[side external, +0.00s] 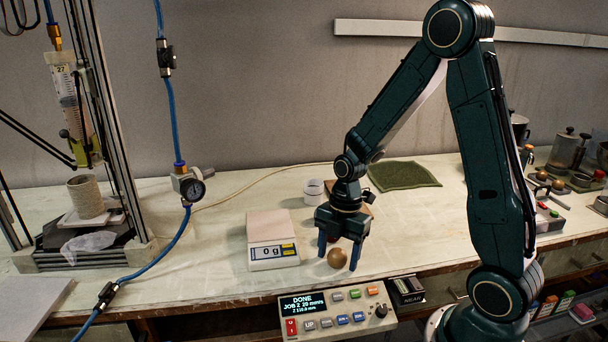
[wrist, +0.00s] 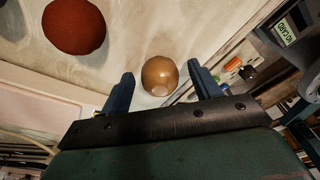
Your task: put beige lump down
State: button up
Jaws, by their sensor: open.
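The beige lump (side external: 337,258) is a smooth tan ball on the pale table top, near its front edge. In the wrist view the beige lump (wrist: 160,76) shows between the two blue fingers, with a gap on each side. My gripper (side external: 339,259) is open, pointing down, with its fingers around the lump and apart from it. In the wrist view my gripper (wrist: 162,88) also shows open and empty. Whether the fingertips touch the table is hard to tell.
A red-brown ball (wrist: 74,26) lies beside the lump, mostly hidden behind my gripper in the side view. A scale (side external: 271,240) reading 0 g stands to the left. A control box (side external: 338,309) sits at the front edge. A green cloth (side external: 403,175) lies behind.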

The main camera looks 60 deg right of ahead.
notch_tip(320, 180, up, 12)
jog(key=d, duration=0.1)
jog(key=shift+d, duration=0.4)
dwell(0.4)
jog(key=shift+r, duration=0.15)
dwell(0.4)
jog(key=s+a+r+m+t+h, duration=0.1)
jog(key=s+a+r+m, duration=0.3)
jog(key=m, duration=0.5)
jog(key=s+a+r+m+t, duration=0.4)
jog(key=s+m, duration=0.5)
jog(key=shift+r+t+h, duration=0.3)
jog(key=shift+r+h, duration=0.05)
jog(key=shift+h, duration=0.05)
